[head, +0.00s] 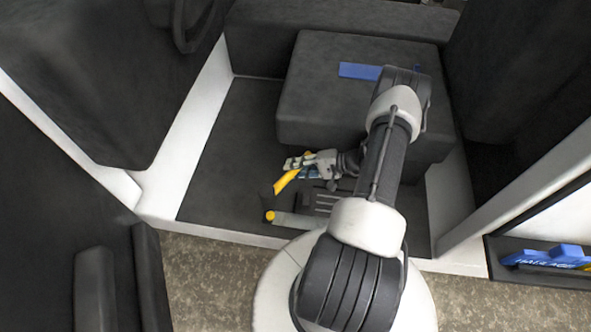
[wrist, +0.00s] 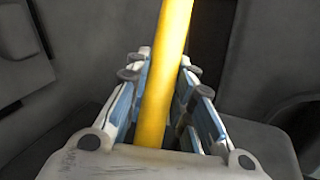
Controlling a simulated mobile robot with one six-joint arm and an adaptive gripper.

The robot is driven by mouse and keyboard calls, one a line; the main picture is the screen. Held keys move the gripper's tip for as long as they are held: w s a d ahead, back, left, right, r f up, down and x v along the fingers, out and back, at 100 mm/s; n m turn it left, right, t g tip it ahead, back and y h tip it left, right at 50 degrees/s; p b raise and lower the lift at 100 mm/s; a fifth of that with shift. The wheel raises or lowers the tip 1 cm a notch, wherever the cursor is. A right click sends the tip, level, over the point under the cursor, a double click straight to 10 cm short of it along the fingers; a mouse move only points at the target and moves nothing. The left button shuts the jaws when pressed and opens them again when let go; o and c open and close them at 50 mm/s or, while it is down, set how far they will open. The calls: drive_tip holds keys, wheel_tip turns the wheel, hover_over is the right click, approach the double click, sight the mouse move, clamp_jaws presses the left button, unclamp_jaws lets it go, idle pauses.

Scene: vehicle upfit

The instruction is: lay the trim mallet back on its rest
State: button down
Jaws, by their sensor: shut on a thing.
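My gripper (head: 302,168) is shut on a yellow bar, which I take to be the handle of the trim mallet (head: 286,181). It holds the bar in the footwell, in front of the dark seat. In the wrist view the yellow handle (wrist: 168,65) runs between the two blue-and-white fingers and out of the top of the picture. The mallet's head is not clear in either view; a small dark shape shows by the handle's lower left end. I cannot pick out the rest for certain.
A grey cylinder with a yellow end (head: 290,218) lies on the footwell floor, below the gripper. Dark slots (head: 325,202) show beside it. A blue strip (head: 360,71) lies on the seat cushion (head: 325,100). A dark tray (head: 535,277) with blue lettered items is at the right.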

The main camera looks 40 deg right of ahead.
drive_tip(key=shift+r, duration=0.7)
drive_tip(key=shift+w+d+r, duration=0.1)
drive_tip(key=shift+r, duration=0.05)
